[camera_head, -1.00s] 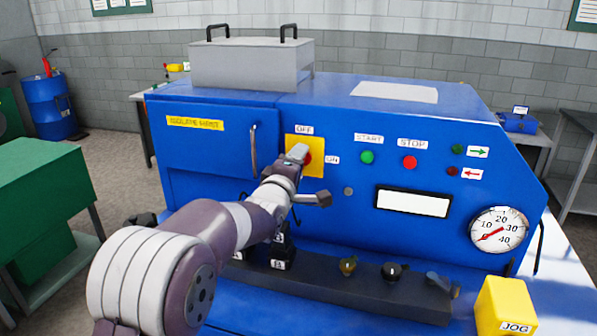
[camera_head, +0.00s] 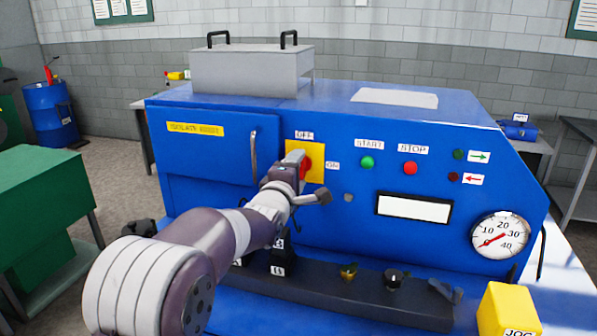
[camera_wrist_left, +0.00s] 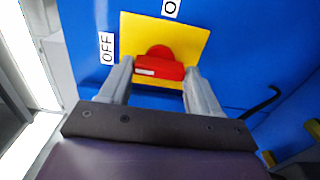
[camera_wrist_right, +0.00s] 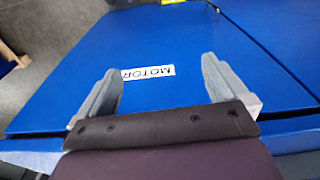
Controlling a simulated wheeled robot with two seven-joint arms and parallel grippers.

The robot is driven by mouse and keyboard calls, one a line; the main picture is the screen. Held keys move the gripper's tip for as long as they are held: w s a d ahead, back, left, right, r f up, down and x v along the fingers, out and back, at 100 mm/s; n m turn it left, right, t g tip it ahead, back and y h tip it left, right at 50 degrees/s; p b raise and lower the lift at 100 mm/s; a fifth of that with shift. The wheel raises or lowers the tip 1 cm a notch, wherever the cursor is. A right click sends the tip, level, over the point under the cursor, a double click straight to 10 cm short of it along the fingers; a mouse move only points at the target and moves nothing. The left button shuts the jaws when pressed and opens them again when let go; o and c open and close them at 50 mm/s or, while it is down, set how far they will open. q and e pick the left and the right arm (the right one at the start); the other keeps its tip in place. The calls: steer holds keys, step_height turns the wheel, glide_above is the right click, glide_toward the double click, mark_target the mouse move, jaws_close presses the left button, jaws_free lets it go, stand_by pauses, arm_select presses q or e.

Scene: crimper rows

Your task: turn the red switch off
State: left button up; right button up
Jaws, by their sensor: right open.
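The red switch (camera_wrist_left: 160,67) sits on a yellow plate (camera_head: 319,174) on the blue machine's front, with an OFF label above and an ON label to the right in the head view. In the left wrist view the OFF label (camera_wrist_left: 107,47) is to the left. My left gripper (camera_wrist_left: 160,78) has one finger at each end of the red handle, with no clear gap, so it looks shut on it. In the head view my gripper partly hides the switch. My right gripper (camera_wrist_right: 162,85) is open and empty over a blue panel with a MOTOR label (camera_wrist_right: 147,72).
A green START button (camera_head: 367,162) and a red STOP button (camera_head: 410,168) are right of the switch. A door handle (camera_head: 253,153) is close on its left. A dark ledge (camera_head: 330,295) with knobs runs below. A yellow JOG box (camera_head: 507,305) stands at lower right.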

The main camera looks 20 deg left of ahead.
arm_select(q)
steer(key=o, duration=0.3)
steer(key=shift+s+a+f, duration=0.1)
steer(key=s+b, duration=0.3)
steer(key=s, duration=1)
steer(key=shift+a, duration=0.35)
